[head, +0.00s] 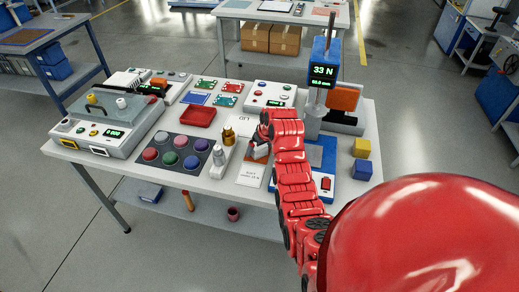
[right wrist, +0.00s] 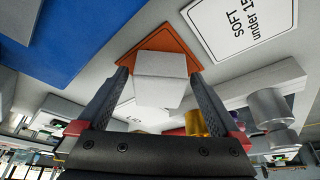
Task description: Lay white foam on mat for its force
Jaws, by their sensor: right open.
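The white foam block (right wrist: 160,78) shows between the fingers of my right gripper (right wrist: 160,85) in the right wrist view. The fingers are apart, one on each side of it, and I cannot tell whether they touch it. The orange mat (right wrist: 152,40) shows behind the foam, and the block overlaps its surface in this view. In the head view my right gripper (head: 260,146) is over the small orange-brown mat (head: 263,158), hiding much of it and most of the foam. My left gripper is not in view.
A white card reading "SOFT" (right wrist: 240,28) lies beside the mat. A blue tester (head: 325,75) reading 33 N stands right of my arm. Colored pads lie on a dark tray (head: 150,173); a red tray (head: 198,117) is behind. Yellow (head: 362,147) and blue (head: 361,170) blocks stand at right.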

